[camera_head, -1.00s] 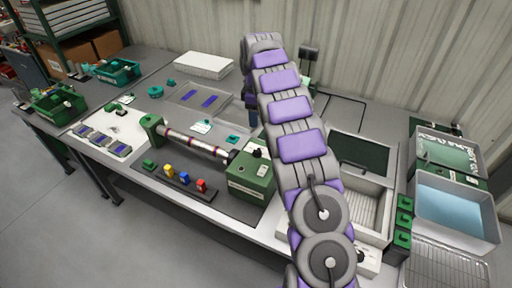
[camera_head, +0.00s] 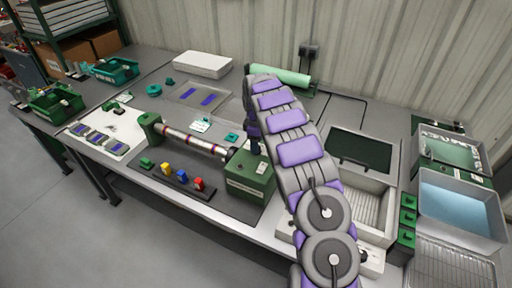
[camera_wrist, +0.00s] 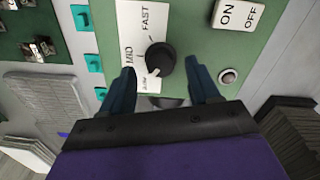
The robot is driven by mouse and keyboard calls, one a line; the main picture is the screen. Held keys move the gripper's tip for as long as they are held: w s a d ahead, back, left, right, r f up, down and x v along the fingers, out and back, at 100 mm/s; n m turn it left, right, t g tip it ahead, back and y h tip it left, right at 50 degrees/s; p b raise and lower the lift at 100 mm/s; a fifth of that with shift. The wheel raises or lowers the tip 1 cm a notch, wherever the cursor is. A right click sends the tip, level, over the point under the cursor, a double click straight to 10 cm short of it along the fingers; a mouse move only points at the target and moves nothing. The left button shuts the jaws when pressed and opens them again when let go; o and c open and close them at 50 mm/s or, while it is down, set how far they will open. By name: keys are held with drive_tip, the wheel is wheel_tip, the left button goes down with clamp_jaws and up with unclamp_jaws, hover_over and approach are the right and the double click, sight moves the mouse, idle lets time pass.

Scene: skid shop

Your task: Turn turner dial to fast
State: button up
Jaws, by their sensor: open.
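The turner (camera_head: 250,188) is a green box at the right end of a striped rod on the bench. In the wrist view its dial (camera_wrist: 161,59) is a round black knob beside a white label (camera_wrist: 141,28) reading FAST, MID and a small blurred lowest word. The dial's pale mark points down-left toward that lowest word. My gripper (camera_wrist: 163,70) is open, with one dark finger on either side of the dial. I cannot tell whether either finger touches it. In the head view my gripper (camera_head: 254,146) is low over the box and hides the dial.
A white ON/OFF switch (camera_wrist: 238,14) and a small round button (camera_wrist: 229,76) lie right of the dial. The striped rod (camera_head: 190,138) extends left. Coloured blocks stand in front. A white tray unit (camera_head: 362,207) and grey bins are to the right.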

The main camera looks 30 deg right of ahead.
drive_tip(key=shift+d+f, duration=0.1)
drive_tip(key=shift+f, duration=0.7)
drive_tip(key=shift+c, duration=0.2)
drive_tip(key=c, duration=1)
drive_tip(key=shift+r, duration=0.1)
